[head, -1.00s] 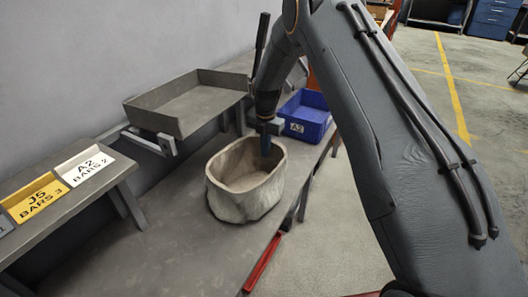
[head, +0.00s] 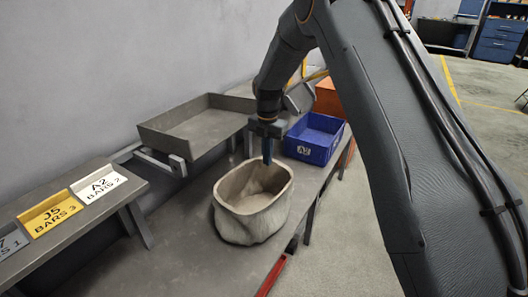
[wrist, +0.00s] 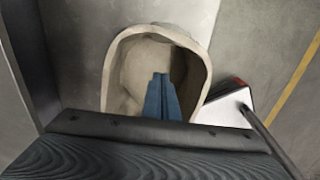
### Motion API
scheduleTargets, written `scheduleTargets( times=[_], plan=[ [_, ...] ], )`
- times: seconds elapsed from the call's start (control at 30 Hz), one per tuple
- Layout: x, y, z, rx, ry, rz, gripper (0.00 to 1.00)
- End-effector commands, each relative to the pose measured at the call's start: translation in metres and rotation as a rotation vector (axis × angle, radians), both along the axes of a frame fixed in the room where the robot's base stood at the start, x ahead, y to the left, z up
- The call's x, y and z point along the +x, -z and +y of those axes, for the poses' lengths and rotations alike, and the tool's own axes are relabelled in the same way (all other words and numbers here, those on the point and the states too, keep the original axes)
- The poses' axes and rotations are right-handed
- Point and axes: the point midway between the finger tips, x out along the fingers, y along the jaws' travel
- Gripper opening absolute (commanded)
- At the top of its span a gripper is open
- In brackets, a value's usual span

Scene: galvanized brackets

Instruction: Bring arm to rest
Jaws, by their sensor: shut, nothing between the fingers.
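My gripper (head: 267,150) hangs from my arm with its blue fingers pointing down, over the back part of a beige sack-like bin (head: 250,222). The fingers are together with nothing between them. In the wrist view the blue fingers (wrist: 161,98) show in front of the open mouth of the bin (wrist: 112,70). The part of the bin that I can see inside looks empty; some of its inside is shadowed or hidden by my fingers.
A grey metal tray (head: 160,143) stands on a bracket behind the bin. A shelf with label plates (head: 52,212) is at left. The bench (head: 165,262) is clear in front.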

Motion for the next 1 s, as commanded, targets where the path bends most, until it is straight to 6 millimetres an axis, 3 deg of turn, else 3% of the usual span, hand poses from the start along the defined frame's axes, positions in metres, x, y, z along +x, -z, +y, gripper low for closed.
scheduleTargets(
  times=[0.13,0.27,0.6,0.8,1.0],
  plan=[
    [-0.022,-0.025,-0.014,0.001,0.174,-0.001,0.0],
    [-0.061,-0.057,-0.034,0.002,0.471,-0.001,0.0],
    [-0.19,-0.127,-0.081,0.005,1.334,0.0,0.0],
    [-0.276,-0.155,-0.102,0.005,1.84,0.002,0.0],
    [-0.352,-0.169,-0.116,0.004,2.271,0.004,0.0]
  ],
)
